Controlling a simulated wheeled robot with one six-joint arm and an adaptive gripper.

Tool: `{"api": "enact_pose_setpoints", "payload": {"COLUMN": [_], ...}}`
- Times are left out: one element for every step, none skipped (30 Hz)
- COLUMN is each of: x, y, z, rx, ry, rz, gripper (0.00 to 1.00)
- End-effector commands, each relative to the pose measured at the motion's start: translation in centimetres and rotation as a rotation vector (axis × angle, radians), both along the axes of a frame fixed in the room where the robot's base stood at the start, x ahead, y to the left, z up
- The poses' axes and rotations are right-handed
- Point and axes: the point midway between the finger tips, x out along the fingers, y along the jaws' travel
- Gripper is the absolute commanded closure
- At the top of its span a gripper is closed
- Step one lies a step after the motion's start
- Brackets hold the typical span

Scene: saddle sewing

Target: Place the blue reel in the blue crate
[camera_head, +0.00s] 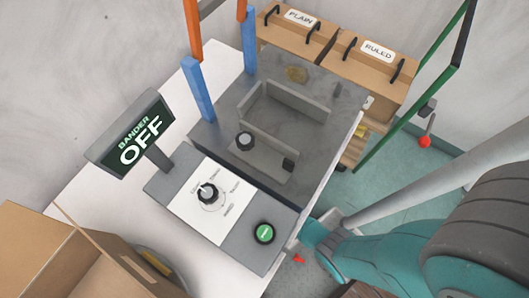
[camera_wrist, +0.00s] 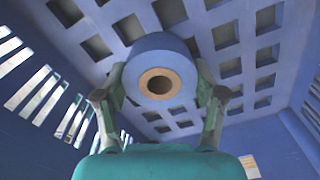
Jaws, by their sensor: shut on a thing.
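The blue reel (camera_wrist: 157,58) shows in the wrist view as a thick blue ring with a tan core and a dark hole. My gripper (camera_wrist: 161,88) is shut on it, one finger on each side. Both are inside the blue crate (camera_wrist: 262,62), whose base has rows of square holes and whose left side has slots. I cannot tell whether the reel touches the crate's base. In the head view only my arm shows at the lower right; my gripper, the reel and the crate are out of sight.
The head view shows a white table (camera_head: 88,205) with a grey machine (camera_head: 217,200) and a sign (camera_head: 132,136) reading "BANDER OFF". An open cardboard box (camera_head: 30,250) is at the lower left. Boxes labelled "PLAIN" (camera_head: 300,42) and "RULED" (camera_head: 365,75) stand behind. A green frame (camera_head: 408,125) rises at right.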

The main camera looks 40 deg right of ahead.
Motion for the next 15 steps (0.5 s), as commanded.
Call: {"api": "enact_pose_setpoints", "payload": {"x": [0.04, 0.04, 0.03, 0.03, 0.02, 0.02, 0.01, 0.01, 0.01, 0.01, 0.01, 0.01, 0.01, 0.0, -0.02], "y": [0.0, 0.0, 0.0, 0.0, 0.0, 0.0, 0.0, 0.0, 0.0, 0.0, 0.0, 0.0, 0.0, 0.0, 0.0], "z": [-0.02, -0.01, -0.01, -0.01, -0.01, -0.01, -0.01, -0.01, -0.01, -0.01, -0.01, -0.01, 0.01, 0.05, 0.14], "rx": [0.0, 0.0, 0.0, 0.0, 0.0, 0.0, 0.0, 0.0, 0.0, 0.0, 0.0, 0.0, 0.0, 0.0, 0.0], "ry": [0.0, 0.0, 0.0, 0.0, 0.0, 0.0, 0.0, 0.0, 0.0, 0.0, 0.0, 0.0, 0.0, 0.0, 0.0], "rz": [0.0, 0.0, 0.0, 0.0, 0.0, 0.0, 0.0, 0.0, 0.0, 0.0, 0.0, 0.0, 0.0, 0.0, 0.0], "gripper": [0.23, 0.16, 0.06, 0.05, 0.05, 0.05, 0.05, 0.05, 0.05, 0.05, 0.05, 0.05, 0.05, 0.05, 0.05]}}
